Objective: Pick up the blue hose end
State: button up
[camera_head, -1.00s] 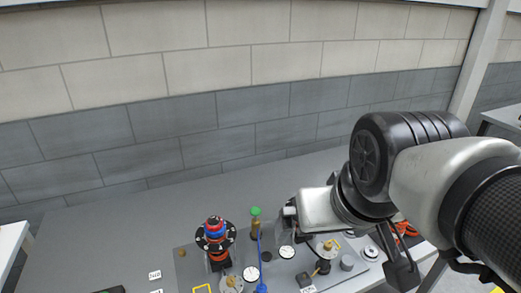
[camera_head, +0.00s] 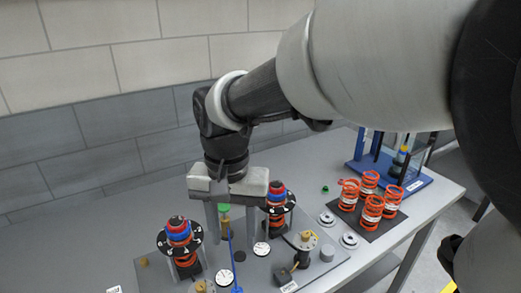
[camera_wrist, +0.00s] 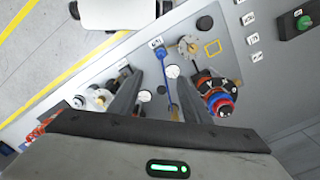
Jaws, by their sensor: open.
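The blue hose (camera_head: 230,246) shows as a thin blue line on the grey fixture plate (camera_head: 160,283), with a thicker blue end (camera_head: 237,289) near the picture's bottom edge. In the wrist view the thicker blue end (camera_wrist: 161,55) lies beyond the fingertips, and the thin hose runs down beside the right finger. The hose's upper part passes near a brass post with a green top (camera_head: 224,212), partly hidden by my gripper. My gripper (camera_head: 231,230) points down above the plate, open and empty; its fingers also show in the wrist view (camera_wrist: 147,72).
Spring-and-knob assemblies stand left (camera_head: 180,238) and right (camera_head: 277,205) of my gripper. A brass fitting (camera_head: 304,240) with a black cable is to the right. Several orange springs (camera_head: 371,210) stand on a dark mat, with a blue rack (camera_head: 408,178) behind. The table's left part is clear.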

jog(key=b, duration=0.1)
send_over(237, 290)
jog(key=f, duration=1.1)
jog(key=shift+w+f, duration=0.25)
jog(key=shift+f, duration=0.05)
jog(key=shift+s+f+b, duration=0.15)
jog(key=shift+f+b, duration=0.15)
jog(key=shift+f, duration=1.05)
jog(key=shift+s+f+b, duration=0.1)
jog(key=shift+f+b, duration=0.2)
jog(key=shift+f, duration=1.05)
jog(key=shift+c, duration=0.4)
grip_shut()
